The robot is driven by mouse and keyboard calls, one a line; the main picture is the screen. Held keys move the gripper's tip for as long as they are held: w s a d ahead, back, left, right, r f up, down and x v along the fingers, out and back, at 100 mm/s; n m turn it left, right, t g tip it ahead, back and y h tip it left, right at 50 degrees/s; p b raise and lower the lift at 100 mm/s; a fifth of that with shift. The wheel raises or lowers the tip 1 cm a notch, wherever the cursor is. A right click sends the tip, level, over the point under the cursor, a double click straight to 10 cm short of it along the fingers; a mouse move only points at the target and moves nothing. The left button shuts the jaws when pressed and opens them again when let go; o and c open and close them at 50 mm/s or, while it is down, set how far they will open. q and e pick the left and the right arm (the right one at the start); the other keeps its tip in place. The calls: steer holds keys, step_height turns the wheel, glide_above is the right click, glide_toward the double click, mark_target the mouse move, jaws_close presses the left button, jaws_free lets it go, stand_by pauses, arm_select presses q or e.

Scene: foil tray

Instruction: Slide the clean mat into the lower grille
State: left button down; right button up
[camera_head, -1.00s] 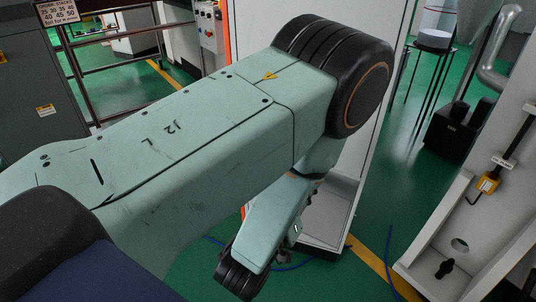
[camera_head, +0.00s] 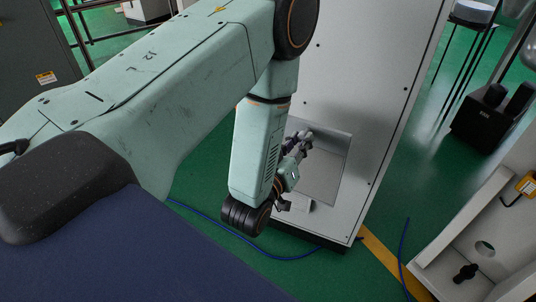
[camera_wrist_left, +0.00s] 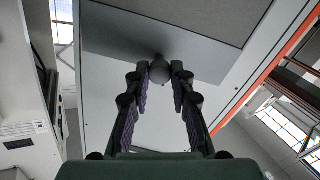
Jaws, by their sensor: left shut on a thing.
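My left gripper (camera_head: 303,140) is at the lower front of a tall light-grey cabinet (camera_head: 365,70), beside a grey rectangular panel or recess (camera_head: 325,172). I cannot tell whether that is the lower grille; no slats show. In the left wrist view my left gripper (camera_wrist_left: 158,72) has its two dark fingers closing at their tips on a small round grey knob (camera_wrist_left: 158,70). The knob sits near the edge of a darker grey panel (camera_wrist_left: 190,20). I see no clean mat in either view. My right gripper is not in view.
A blue cable (camera_head: 225,232) lies on the green floor before the cabinet. A white frame (camera_head: 450,262) with a round hole stands at the right. A black box (camera_head: 487,120) and a thin-legged stand (camera_head: 470,45) are behind it.

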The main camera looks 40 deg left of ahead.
arm_select(q)
steer(key=w+a+f+y+b, duration=0.1)
steer(key=a+f+y+b, duration=0.1)
steer(key=a+f+b, duration=0.6)
steer(key=w+a+r, duration=0.1)
steer(key=w+a, duration=0.2)
steer(key=w, duration=0.4)
steer(key=shift+a+n, duration=0.2)
steer(key=shift+n, duration=0.1)
steer(key=shift+w+r, duration=0.1)
steer(key=shift+w, duration=0.05)
stand_by(1.0)
steer(key=shift+b+x, duration=0.9)
steer(key=shift+x, duration=1.55)
steer(key=shift+f+b, duration=1.4)
steer(key=shift+f, duration=0.65)
